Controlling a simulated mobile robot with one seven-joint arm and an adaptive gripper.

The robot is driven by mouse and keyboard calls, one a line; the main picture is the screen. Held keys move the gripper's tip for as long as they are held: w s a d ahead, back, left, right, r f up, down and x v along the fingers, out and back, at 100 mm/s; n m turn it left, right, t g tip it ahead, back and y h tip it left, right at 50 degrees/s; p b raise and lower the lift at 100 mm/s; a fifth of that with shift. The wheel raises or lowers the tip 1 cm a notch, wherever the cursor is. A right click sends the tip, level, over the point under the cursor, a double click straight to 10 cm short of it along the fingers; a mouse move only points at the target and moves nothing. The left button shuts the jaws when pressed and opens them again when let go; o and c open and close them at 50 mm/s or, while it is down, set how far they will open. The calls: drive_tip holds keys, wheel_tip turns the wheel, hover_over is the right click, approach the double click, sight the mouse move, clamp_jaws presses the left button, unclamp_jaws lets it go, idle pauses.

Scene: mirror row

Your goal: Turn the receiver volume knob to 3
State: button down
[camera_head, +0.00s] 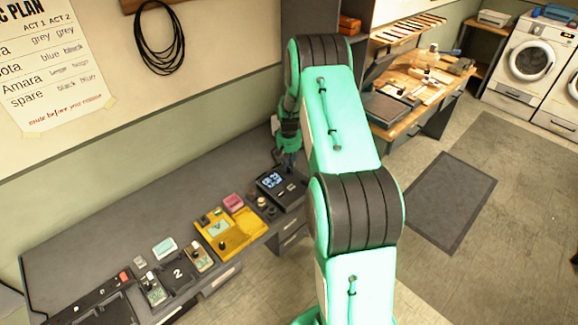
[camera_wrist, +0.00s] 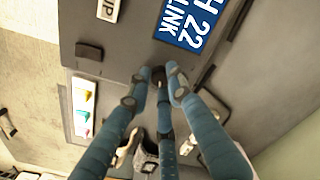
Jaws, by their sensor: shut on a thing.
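The receiver is a dark box (camera_head: 268,186) at the right end of the long bench, with a lit display reading CH 22. In the wrist view its grey face (camera_wrist: 115,52) fills the upper middle, with the blue display (camera_wrist: 190,22) at the top. My gripper (camera_head: 288,160) reaches down over the receiver's back edge in the head view. In the wrist view its blue fingers (camera_wrist: 152,80) close around a small dark knob (camera_wrist: 145,73) below the display. The fingers cover most of the knob, and I cannot read its pointer or any scale.
A yellow device (camera_head: 232,236) and a pink block (camera_head: 233,202) sit left of the receiver, with several small boxes further left. A dark button (camera_wrist: 89,52) and a switch labelled UP (camera_wrist: 107,9) are on the face near my fingers. A wooden workbench (camera_head: 420,85) stands behind right.

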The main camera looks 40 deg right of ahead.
sight(289, 168)
drive_tip(key=m+p, duration=0.1)
drive_tip(key=m, duration=1.1)
idle(0.4)
drive_tip(key=c, duration=1.6)
unclamp_jaws()
drive_tip(key=shift+r, duration=0.15)
wheel_tip(289, 168, up, 12)
drive_tip(key=shift+f, duration=0.15)
